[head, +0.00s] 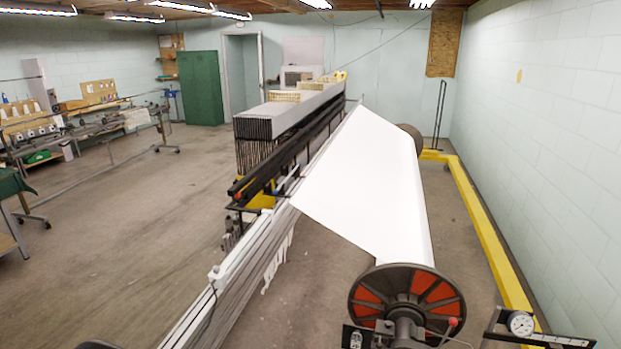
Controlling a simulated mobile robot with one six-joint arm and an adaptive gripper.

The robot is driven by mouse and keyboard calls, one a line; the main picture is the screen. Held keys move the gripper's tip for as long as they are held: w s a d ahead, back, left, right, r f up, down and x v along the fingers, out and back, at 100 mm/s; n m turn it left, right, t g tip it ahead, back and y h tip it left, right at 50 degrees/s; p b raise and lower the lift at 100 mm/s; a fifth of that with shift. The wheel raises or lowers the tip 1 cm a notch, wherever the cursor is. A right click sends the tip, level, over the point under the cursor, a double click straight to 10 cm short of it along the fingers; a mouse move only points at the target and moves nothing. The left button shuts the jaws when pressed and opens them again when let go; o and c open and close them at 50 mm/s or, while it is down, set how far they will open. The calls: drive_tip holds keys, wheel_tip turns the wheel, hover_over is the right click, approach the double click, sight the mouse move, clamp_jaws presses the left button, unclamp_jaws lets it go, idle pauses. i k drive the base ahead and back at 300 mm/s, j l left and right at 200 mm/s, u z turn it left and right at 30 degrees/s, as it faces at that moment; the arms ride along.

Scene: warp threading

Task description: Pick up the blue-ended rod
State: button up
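I cannot make out a blue-ended rod anywhere in the head view. My gripper is not in view either, so its state and its place relative to the rod do not show. A wide white warp sheet (365,180) slopes across the middle of the machine. It runs down to a large beam with a black and red end disc (366,294) at the bottom.
A long grey rail (205,300) runs from the bottom left toward the machine. A yellow floor frame (480,220) lies along the right wall. A dial gauge (520,323) is at bottom right. A green cabinet (201,88) stands behind. Open floor (120,225) lies left.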

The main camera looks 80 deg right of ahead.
sight(274, 191)
drive_tip(key=l+z, duration=0.15)
drive_tip(key=z, duration=2)
drive_tip(key=i+j+z, duration=0.15)
drive_tip(key=i, duration=0.35)
drive_tip(key=i+j+z, duration=0.15)
drive_tip(key=i, duration=0.3)
drive_tip(key=i+j+z, duration=0.2)
drive_tip(key=i, duration=0.3)
drive_tip(key=u, duration=3.8)
drive_tip(key=z, duration=3.8)
